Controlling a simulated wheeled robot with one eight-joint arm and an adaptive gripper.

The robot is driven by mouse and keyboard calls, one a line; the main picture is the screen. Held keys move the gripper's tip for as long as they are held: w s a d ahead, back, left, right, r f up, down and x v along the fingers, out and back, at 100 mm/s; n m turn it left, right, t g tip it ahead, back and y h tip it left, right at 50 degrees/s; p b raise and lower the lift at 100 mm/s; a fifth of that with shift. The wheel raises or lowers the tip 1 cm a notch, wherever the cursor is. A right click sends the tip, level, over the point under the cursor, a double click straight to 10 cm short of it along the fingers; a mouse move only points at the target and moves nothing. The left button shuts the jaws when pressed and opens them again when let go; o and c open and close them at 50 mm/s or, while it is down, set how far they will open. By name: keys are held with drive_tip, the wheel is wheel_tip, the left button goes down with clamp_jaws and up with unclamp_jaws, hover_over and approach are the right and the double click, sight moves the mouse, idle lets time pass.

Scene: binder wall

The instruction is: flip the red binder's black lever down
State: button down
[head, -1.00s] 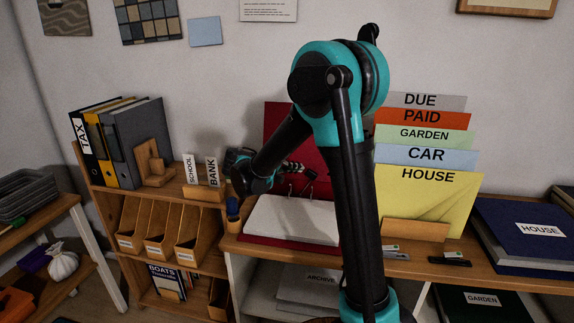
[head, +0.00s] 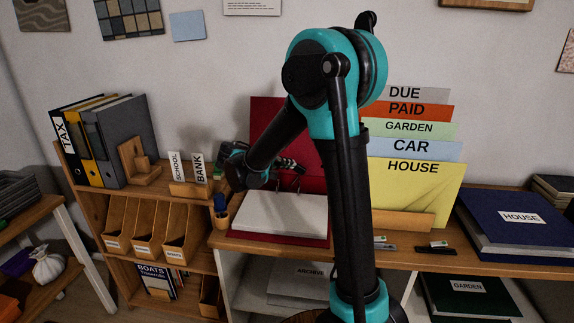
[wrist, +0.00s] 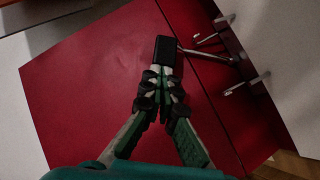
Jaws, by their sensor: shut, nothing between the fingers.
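The red binder lies open on the desk in the head view, its red cover (head: 262,118) raised against the wall and white paper (head: 285,213) on its other side. The red cover (wrist: 85,85) fills much of the wrist view. The black lever tip (wrist: 166,49) sits on a metal arm that runs right to the ring mechanism. My gripper (wrist: 163,76) is shut and empty, its fingertips at the near end of the black tip; contact is unclear. In the head view my gripper (head: 287,163) is above the rings, partly hidden by my arm.
Labelled SCHOOL and BANK cards (head: 187,168) stand on the left shelf. A holder of coloured folders (head: 415,195) stands to the right, with a blue HOUSE binder (head: 515,225) beyond. Metal rings (wrist: 235,88) stick up near the lever.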

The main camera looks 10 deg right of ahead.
drive_tip(key=s+d+f+m+y, duration=0.1)
drive_tip(key=d+y, duration=0.1)
drive_tip(key=d+f+m+y, duration=0.1)
drive_tip(key=d+y, duration=0.1)
drive_tip(key=d, duration=0.1)
drive_tip(key=s+d+f+m+y, duration=0.1)
drive_tip(key=d+y, duration=0.1)
drive_tip(key=d, duration=0.1)
drive_tip(key=shift+s+f+m+t, duration=0.25)
drive_tip(key=shift+s+m+t, duration=0.05)
drive_tip(key=shift+t, duration=0.1)
drive_tip(key=shift+d+f+y, duration=0.1)
drive_tip(key=shift+f+y, duration=0.1)
drive_tip(key=shift+y, duration=0.1)
drive_tip(key=shift+w+a, duration=0.25)
drive_tip(key=shift+a, duration=0.6)
drive_tip(key=shift+r, duration=0.1)
